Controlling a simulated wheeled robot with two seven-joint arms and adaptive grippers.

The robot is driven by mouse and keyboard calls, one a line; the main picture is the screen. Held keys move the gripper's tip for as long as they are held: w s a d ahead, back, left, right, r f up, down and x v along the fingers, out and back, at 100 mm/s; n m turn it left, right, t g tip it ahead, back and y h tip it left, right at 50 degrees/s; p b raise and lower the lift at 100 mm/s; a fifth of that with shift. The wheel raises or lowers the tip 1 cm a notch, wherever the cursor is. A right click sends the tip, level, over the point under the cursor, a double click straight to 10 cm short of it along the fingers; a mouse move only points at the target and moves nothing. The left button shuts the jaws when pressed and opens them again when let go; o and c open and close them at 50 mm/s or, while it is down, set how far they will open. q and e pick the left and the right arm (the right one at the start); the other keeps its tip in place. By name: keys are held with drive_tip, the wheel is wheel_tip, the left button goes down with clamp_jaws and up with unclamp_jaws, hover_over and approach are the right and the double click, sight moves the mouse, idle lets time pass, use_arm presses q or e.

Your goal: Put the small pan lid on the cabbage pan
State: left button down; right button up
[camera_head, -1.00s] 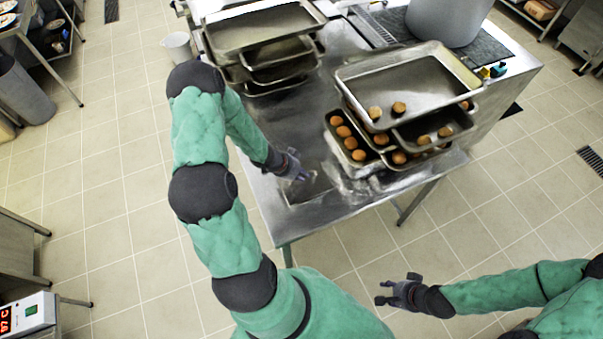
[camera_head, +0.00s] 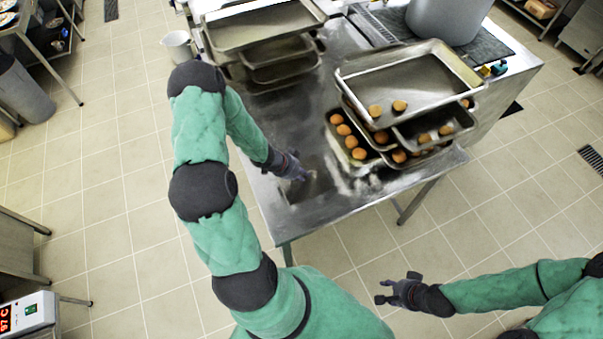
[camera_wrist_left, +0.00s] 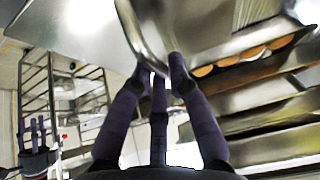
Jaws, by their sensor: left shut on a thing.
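My left gripper (camera_head: 298,172) is low over the front left part of the steel table. In the left wrist view its fingers (camera_wrist_left: 160,75) are closed on the edge of a shiny, curved metal piece (camera_wrist_left: 150,30). This piece looks like the small pan lid, but only part of it shows. In the head view it blends with the steel tabletop and its outline is hard to make out. I cannot make out the cabbage pan in either view. My right gripper (camera_head: 396,288) is open and empty, out over the floor in front of the table.
Stacked trays with round brown items (camera_head: 350,140) stand on the right of the steel table (camera_head: 330,205). Empty metal trays (camera_head: 262,25) are stacked at the back left. A large grey pot (camera_head: 448,20) stands at the back right. The tabletop between the stacks is bare.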

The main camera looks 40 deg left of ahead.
use_arm(q)
drive_tip(key=c, duration=1.1)
unclamp_jaws()
drive_tip(key=v, duration=1.2)
